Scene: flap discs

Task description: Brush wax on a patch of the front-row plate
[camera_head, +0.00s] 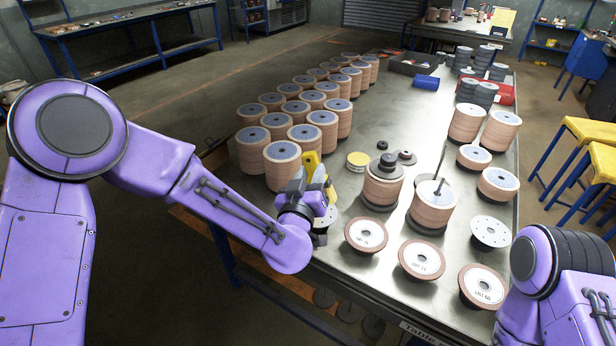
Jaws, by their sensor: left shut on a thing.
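Three reddish-brown rimmed plates with pale labelled centres lie along the front edge: a left plate (366,235), a middle plate (422,260) and a right plate (482,286). My left gripper (318,205) is at the table's left edge, left of the left plate and apart from it. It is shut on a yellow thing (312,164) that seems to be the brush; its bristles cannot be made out. A round yellow-rimmed tin (357,161), perhaps the wax, stands behind and right of the gripper. My right gripper is outside the picture; only part of that arm shows.
Rows of disc stacks (282,160) fill the table's left side, close behind my left gripper. A stack with a black knob (383,185) and a stack on a spindle (432,205) stand behind the plates. A bare metal disc (490,232) lies at right. The table's middle (400,125) is clear.

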